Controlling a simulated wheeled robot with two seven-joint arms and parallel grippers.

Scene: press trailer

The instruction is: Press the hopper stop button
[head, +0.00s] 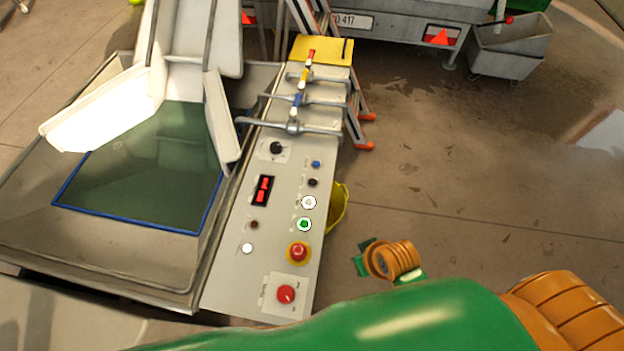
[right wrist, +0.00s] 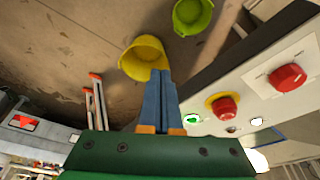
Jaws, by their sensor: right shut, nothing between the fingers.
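The grey control panel (head: 275,190) shows in the head view with a white button (head: 308,202), a green button (head: 304,224), a dark red button (head: 254,224) and another white button (head: 247,248). A red mushroom button on yellow (head: 298,251) and a red knob (head: 286,294) are nearer. Labels are too small to read, so I cannot tell which is the hopper stop. My right gripper (right wrist: 163,75) is shut and empty in the right wrist view, beside the panel's edge. The green button (right wrist: 192,120) and mushroom button (right wrist: 224,107) are to its right. My left gripper is out of view.
A yellow bucket (head: 339,206) stands on the floor right of the panel; it also shows in the wrist view (right wrist: 143,57) with a green bucket (right wrist: 192,16). Metal levers (head: 305,129) cross the panel's far end. The hopper (head: 140,175) is left.

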